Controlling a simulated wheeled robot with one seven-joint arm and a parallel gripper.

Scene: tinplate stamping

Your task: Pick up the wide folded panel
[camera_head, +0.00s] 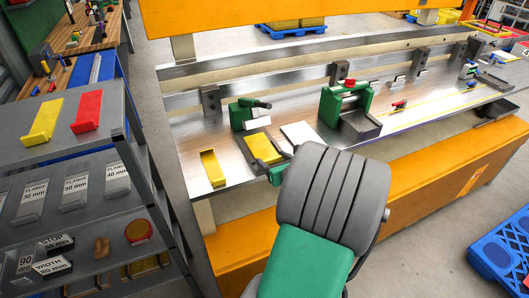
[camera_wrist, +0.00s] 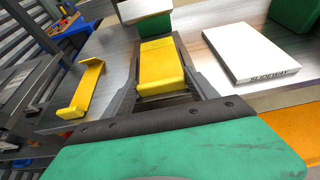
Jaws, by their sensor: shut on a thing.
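The wide yellow folded panel (camera_head: 262,148) is near the front left of the steel worktable. In the wrist view the panel (camera_wrist: 161,66) lies between the two dark fingers of my gripper (camera_wrist: 163,85), which is shut on it. My gripper (camera_head: 269,160) is partly hidden by my grey and green arm in the head view. I cannot tell whether the panel touches the table. A narrower yellow folded piece (camera_head: 212,168) lies apart to the left and also shows in the wrist view (camera_wrist: 83,91).
A white block marked SLIDEWAY (camera_wrist: 257,54) lies right of the panel. A green clamp-like fixture (camera_head: 249,114) stands behind it, a larger green device (camera_head: 346,104) to the right. A grey shelf unit (camera_head: 92,158) on the left carries yellow and red folded pieces.

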